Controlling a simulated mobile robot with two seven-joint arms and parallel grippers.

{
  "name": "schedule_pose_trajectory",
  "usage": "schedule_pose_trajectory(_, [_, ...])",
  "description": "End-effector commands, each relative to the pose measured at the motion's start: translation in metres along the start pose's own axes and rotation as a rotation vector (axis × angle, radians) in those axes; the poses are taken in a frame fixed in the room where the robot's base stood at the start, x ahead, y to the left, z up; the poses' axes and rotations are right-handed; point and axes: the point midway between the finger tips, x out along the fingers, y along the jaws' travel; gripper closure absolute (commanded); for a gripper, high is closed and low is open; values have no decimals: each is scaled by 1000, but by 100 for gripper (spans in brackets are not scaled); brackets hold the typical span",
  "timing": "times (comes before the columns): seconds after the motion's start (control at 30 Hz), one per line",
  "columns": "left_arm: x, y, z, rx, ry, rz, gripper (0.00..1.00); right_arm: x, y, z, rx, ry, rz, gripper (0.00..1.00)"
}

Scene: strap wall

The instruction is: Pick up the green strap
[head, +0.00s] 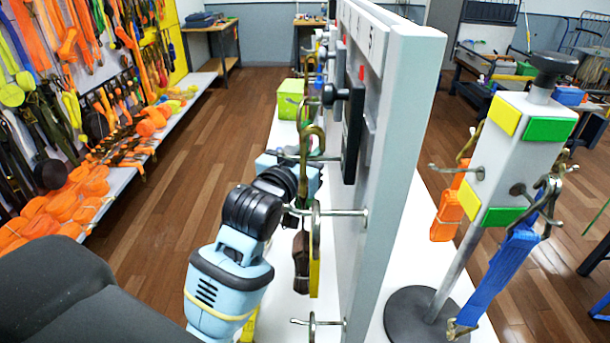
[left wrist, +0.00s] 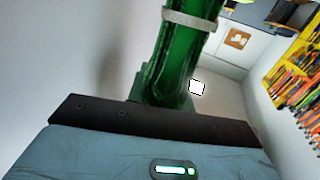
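A green strap (left wrist: 182,55) fills the top middle of the left wrist view, bound by a pale band. It rises from behind the dark edge of my left gripper (left wrist: 160,112), very close to it. In the head view a narrow dark green strip (head: 304,165) hangs below a brass hook on the near side of the grey panel. My light-blue left gripper (head: 306,178) is right at that strip, partly behind hooks and straps. Its fingertips are hidden, so I cannot tell whether it grips the strap. My right gripper is out of view.
Metal pegs (head: 340,212) stick out from the grey upright panel (head: 400,130). A brown strap (head: 301,262) and a yellow strap (head: 315,265) hang just below my gripper. A stand (head: 515,155) with orange and blue straps is at right. A lime-green box (head: 291,98) sits behind.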

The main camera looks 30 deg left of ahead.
Motion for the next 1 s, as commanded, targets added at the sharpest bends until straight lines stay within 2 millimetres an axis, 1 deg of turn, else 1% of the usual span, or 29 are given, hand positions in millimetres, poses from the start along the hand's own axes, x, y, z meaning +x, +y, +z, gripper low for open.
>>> schedule_pose_trajectory(0.03, [0,0,0,0,0,0,86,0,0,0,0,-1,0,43])
schedule_pose_trajectory(0.13, [0,0,0,0,0,0,99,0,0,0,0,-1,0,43])
schedule_pose_trajectory(0.17, [0,0,0,0,0,0,100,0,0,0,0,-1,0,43])
schedule_pose_trajectory(0.47, [0,0,-2,0,2,0,100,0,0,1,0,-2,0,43])
schedule_pose_trajectory(0.57, [0,0,-6,0,4,0,100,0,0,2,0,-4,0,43])
schedule_pose_trajectory(0.7, [0,-1,-18,1,4,0,100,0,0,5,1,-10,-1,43])
schedule_pose_trajectory(0.77, [-4,-11,-14,3,-1,-4,100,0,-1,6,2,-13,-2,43])
schedule_pose_trajectory(0.87, [-12,-27,-14,5,0,-4,100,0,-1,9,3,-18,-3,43])
schedule_pose_trajectory(1.0, [-25,-53,-13,5,-2,-4,100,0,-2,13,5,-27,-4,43])
